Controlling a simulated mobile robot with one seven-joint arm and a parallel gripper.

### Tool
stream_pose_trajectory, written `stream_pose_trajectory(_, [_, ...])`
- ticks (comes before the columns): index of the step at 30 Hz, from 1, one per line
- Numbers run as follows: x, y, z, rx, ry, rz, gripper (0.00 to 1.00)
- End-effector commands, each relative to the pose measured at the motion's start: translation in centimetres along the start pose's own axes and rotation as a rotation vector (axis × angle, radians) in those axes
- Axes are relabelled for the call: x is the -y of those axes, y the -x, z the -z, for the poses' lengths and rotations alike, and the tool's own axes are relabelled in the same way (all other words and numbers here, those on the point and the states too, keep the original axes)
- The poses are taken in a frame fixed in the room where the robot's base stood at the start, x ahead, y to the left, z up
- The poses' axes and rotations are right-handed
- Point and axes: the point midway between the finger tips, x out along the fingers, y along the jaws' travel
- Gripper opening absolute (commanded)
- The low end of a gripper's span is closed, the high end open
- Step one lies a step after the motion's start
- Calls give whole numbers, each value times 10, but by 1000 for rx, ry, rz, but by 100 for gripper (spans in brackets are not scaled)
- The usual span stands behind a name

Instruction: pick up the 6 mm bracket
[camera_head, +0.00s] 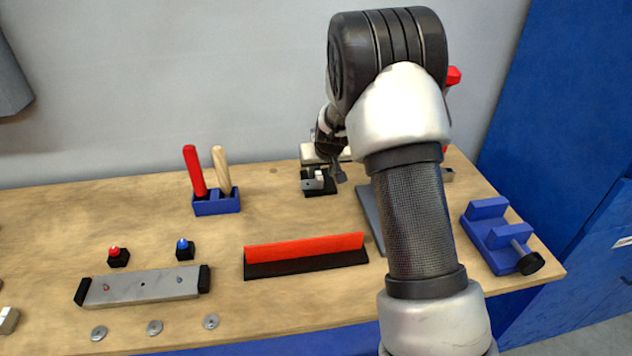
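My gripper (338,173) is at the back of the table, right of the middle, pointing down. It is small in the view and partly blocked by my arm. I cannot tell whether its fingers are open or shut. Just left of it, a black base (320,191) carries small light grey blocks (314,182), which may include the 6 mm bracket. No size marking is readable, so I cannot tell for certain which piece is the bracket. The gripper looks very close to these blocks; whether it touches them is unclear.
A blue holder (216,204) with red and wooden handles stands left. An orange strip on a black base (306,262) lies in front. A metal bar (142,288), several washers, small red-tipped and blue-tipped blocks lie front left. A blue vise (492,236) sits right.

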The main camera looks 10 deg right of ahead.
Motion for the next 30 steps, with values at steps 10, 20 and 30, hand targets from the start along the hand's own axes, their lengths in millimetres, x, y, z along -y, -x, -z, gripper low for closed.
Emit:
stream_pose_trajectory(10, [-2,-45,2,3,0,0,37])
stream_pose_trajectory(20, [-2,-52,2,1,0,0,35])
stream_pose_trajectory(30, [-2,-51,3,1,0,0,0])
